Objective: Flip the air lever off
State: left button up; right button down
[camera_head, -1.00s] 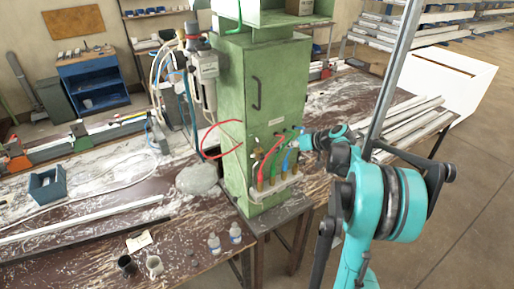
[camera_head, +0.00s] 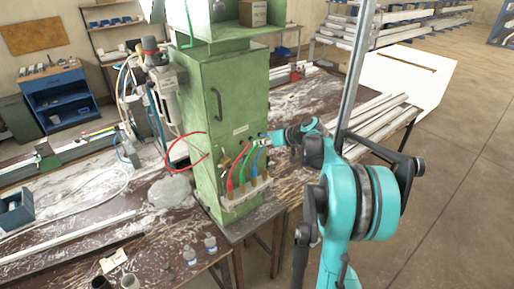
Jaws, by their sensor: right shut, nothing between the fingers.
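The green cabinet (camera_head: 236,95) stands upright on the bench, with red, green and blue hoses (camera_head: 243,170) on its lower front. My right gripper (camera_head: 263,141) is shut and empty at the right part of this hose panel, close to the top of the blue hose. I cannot tell whether it touches the panel. The air lever is not clear: small fittings (camera_head: 225,162) show at the left of the hoses, and the gripper may hide others. My left gripper is not in view.
A grey stone-like lump (camera_head: 171,192) lies left of the cabinet, and two small bottles (camera_head: 200,247) stand in front. Pale profiles (camera_head: 375,120) lie on the bench at the right. A filter unit (camera_head: 170,78) with hoses hangs on the cabinet's left side.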

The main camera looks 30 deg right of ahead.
jog(key=shift+d+f+v, duration=0.3)
jog(key=shift+v, duration=4.1)
jog(key=s+a+f+g+b, duration=0.1)
jog(key=s+a+f+b, duration=0.2)
jog(key=a+f+b, duration=0.6)
jog(key=s+a+f+g+b, duration=0.2)
jog(key=s+a+f+b, duration=0.3)
jog(key=a, duration=0.6)
pick_arm(q)
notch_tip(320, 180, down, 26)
jog(key=b, duration=1.2)
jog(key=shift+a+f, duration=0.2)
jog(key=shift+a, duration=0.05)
pick_arm(e)
jog(key=s+a+f+h, duration=0.1)
jog(key=s+a+f, duration=0.2)
jog(key=f, duration=0.4)
jog(key=s+a+f+h, duration=0.1)
jog(key=s+a+f, duration=0.3)
jog(key=s+f, duration=0.2)
jog(key=s+a+f+h, duration=0.1)
jog(key=s+a+f, duration=0.3)
jog(key=f, duration=0.5)
jog(key=shift+s+f+n, duration=0.2)
jog(key=shift+f+n, duration=0.05)
jog(key=shift+n, duration=0.15)
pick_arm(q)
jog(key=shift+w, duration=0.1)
pick_arm(e)
jog(key=shift+a, duration=0.1)
